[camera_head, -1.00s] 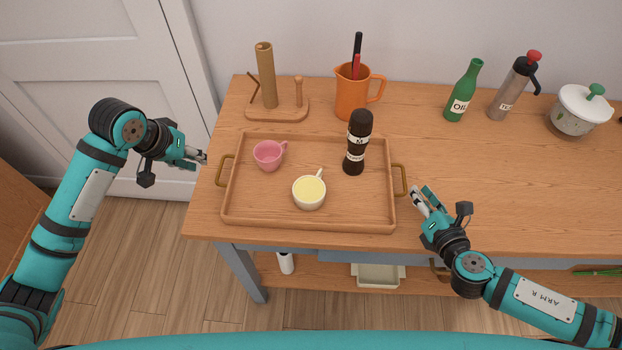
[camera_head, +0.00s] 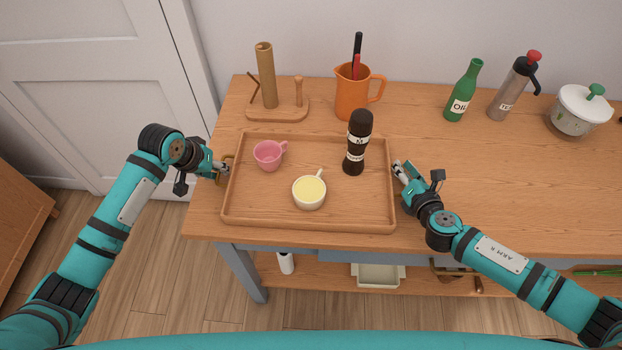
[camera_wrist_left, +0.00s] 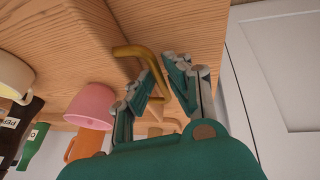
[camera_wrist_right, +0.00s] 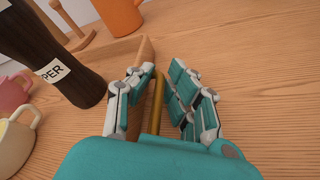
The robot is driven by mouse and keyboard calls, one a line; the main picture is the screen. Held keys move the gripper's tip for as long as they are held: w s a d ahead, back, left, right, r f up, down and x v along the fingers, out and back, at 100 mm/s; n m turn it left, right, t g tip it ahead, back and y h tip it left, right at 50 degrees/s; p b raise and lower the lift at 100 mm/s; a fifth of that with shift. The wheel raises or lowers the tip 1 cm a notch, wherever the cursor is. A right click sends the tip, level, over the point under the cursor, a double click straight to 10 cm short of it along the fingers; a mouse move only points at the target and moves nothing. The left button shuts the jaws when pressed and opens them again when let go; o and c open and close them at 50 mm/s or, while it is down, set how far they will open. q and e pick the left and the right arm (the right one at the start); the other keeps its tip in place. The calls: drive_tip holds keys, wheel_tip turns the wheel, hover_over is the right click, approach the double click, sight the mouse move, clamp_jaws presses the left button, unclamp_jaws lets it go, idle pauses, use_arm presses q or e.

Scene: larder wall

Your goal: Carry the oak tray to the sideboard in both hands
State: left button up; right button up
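The oak tray (camera_head: 260,208) lies flat on a wooden-topped table (camera_head: 440,150). It carries a pink cup (camera_head: 268,155), a cream cup (camera_head: 309,193) with pale yellow contents and a dark pepper mill (camera_head: 357,145), all upright. My left gripper (camera_head: 226,170) is at the tray's left brass handle, which shows in the left wrist view (camera_wrist_left: 133,51); its fingers are apart with the handle at their tips. My right gripper (camera_head: 402,168) is at the right end; in the right wrist view the right brass handle (camera_wrist_right: 157,103) stands between its parted fingers.
Behind the tray stand a wooden holder (camera_head: 278,110) and an orange jug (camera_head: 352,95) with utensils. A green oil bottle (camera_head: 463,92), a grey bottle (camera_head: 511,92) and a lidded white pot (camera_head: 580,110) stand back right. The tabletop right of my right gripper is clear.

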use_arm(q)
clamp_jaws()
use_arm(e)
clamp_jaws()
